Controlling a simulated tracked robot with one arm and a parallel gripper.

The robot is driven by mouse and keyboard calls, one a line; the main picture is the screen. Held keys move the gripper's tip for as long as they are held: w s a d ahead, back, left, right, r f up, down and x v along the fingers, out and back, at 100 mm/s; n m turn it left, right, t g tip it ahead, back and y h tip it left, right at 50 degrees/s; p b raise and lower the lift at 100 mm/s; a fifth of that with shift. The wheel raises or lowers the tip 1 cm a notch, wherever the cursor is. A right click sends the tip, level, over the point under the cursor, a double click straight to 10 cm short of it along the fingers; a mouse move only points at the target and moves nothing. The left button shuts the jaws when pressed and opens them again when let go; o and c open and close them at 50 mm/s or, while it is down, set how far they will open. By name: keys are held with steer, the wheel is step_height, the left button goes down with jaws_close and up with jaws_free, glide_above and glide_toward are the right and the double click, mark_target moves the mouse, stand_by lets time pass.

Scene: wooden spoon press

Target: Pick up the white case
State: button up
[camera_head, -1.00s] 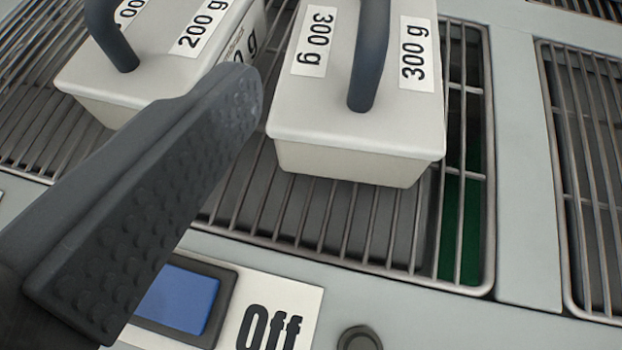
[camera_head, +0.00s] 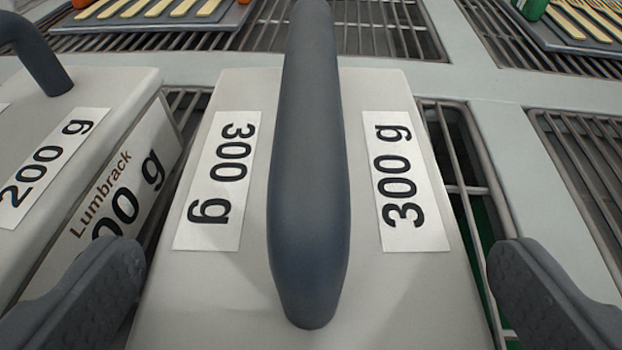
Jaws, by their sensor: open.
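A white case (camera_head: 395,290) labelled "300 g" on both sides of its lid fills the middle of the view. Its dark grey handle (camera_head: 309,170) arches along the centre of the lid toward me. My gripper (camera_head: 315,290) is open, one dark finger at the lower left and one at the lower right. The handle lies between the two fingers, with a wide gap on each side. I cannot tell whether either finger touches the case. A second white case (camera_head: 75,130), labelled "200 g" and "Lumbrack", stands just to the left, and the left finger overlaps its lower part.
Metal grates (camera_head: 590,165) set in a pale grey surface lie around the cases. Dark trays with wooden sticks stand at the back left (camera_head: 160,14) and back right (camera_head: 575,28). A green object (camera_head: 533,8) is at the top right.

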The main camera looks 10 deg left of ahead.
steer(key=b+x, duration=0.2)
steer(key=x, duration=0.2)
steer(key=shift+w+a+f, duration=0.15)
steer(key=shift+w+f, duration=0.05)
steer(key=shift+w, duration=0.05)
steer(key=shift+r, duration=0.1)
steer(key=shift+c, duration=0.3)
steer(key=c, duration=0.8)
steer(key=shift+o, duration=0.2)
steer(key=shift+r, duration=0.1)
